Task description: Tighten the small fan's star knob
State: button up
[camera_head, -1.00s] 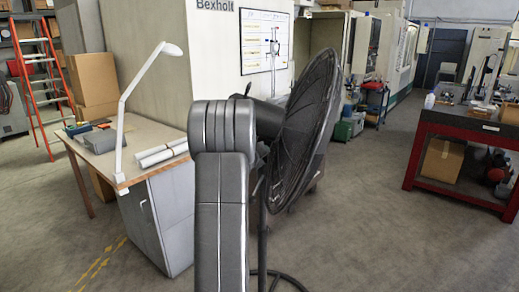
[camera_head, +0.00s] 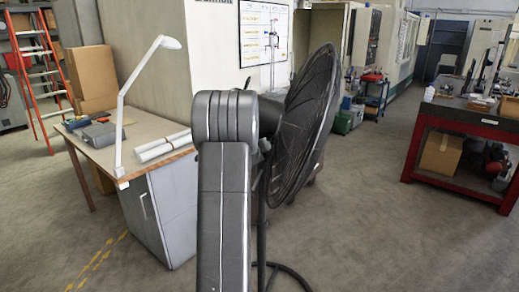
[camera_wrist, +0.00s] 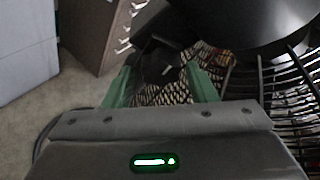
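The black fan (camera_head: 305,125) stands on a thin pole with a ring base, just behind my arm in the head view. In the wrist view its dark round housing (camera_wrist: 230,25) is at the top and its wire grille (camera_wrist: 290,95) on the right. A small dark rounded part (camera_wrist: 162,66) with a pale mark shows between the green fingers of my gripper (camera_wrist: 161,72); it may be the star knob, but its star shape is not clear. The fingers stand apart, with gaps beside this part. In the head view my arm hides the gripper and knob.
A desk (camera_head: 150,138) with a white lamp (camera_head: 130,95), paper rolls and a grey cabinet stands close on the left. A red-framed workbench (camera_head: 465,125) stands on the right. The floor (camera_head: 370,220) between fan and workbench is clear.

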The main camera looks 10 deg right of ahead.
jog(key=shift+r, duration=0.1)
jog(key=b+v, duration=0.2)
jog(key=v, duration=1.1)
jog(key=shift+s+a, duration=0.15)
jog(key=shift+s, duration=0.25)
jog(key=p+x, duration=0.2)
jog(key=x, duration=1.2)
jog(key=shift+r, duration=0.15)
jog(key=shift+s+a, duration=0.1)
jog(key=shift+a, duration=0.05)
jog(key=b+v, duration=0.2)
jog(key=v, duration=1.1)
jog(key=w+d+f+n+t+h+b, duration=0.2)
jog(key=w+d+f+n+b, duration=0.1)
jog(key=w+n+b, duration=0.2)
jog(key=w+d+f+n+t+h+b, duration=0.1)
jog(key=w+d+f+n+h+b, duration=0.1)
jog(key=w+n+b, duration=0.4)
jog(key=d+n+h, duration=0.1)
jog(key=n, duration=0.3)
jog(key=shift+f+t, duration=0.4)
